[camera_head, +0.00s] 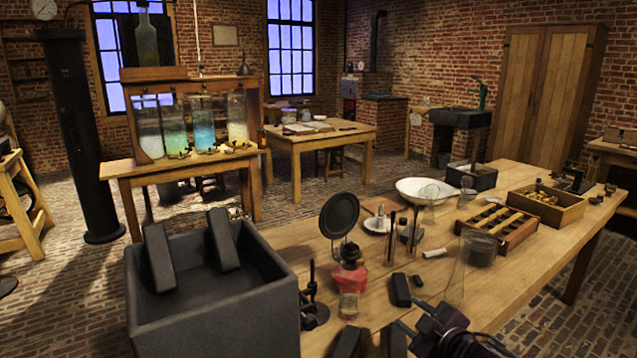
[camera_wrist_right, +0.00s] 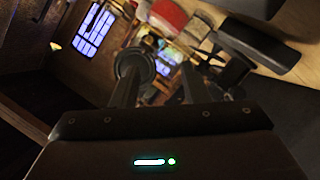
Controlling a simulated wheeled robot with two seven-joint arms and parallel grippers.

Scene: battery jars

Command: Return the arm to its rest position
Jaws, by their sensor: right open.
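My right gripper (camera_head: 410,316) is at the bottom of the head view, over the near edge of the wooden table (camera_head: 530,270). It is open, and its two fingers show apart in the right wrist view (camera_wrist_right: 158,85) with nothing held between them. Dark blocks (camera_head: 400,290) lie on the table just beyond and to the left of the gripper; one dark block shows in the right wrist view (camera_wrist_right: 260,45). Two more dark blocks (camera_head: 158,258) lean in a grey open bin (camera_head: 215,315) at the left. My left gripper is not in view.
A red lamp (camera_head: 350,278), a black round disc (camera_head: 339,215), a glass funnel (camera_head: 457,270) and a black stand (camera_head: 313,300) stand near the gripper. A wooden rack (camera_head: 497,227) and white bowl (camera_head: 425,187) are farther back. Coloured jars (camera_head: 203,125) stand on another table.

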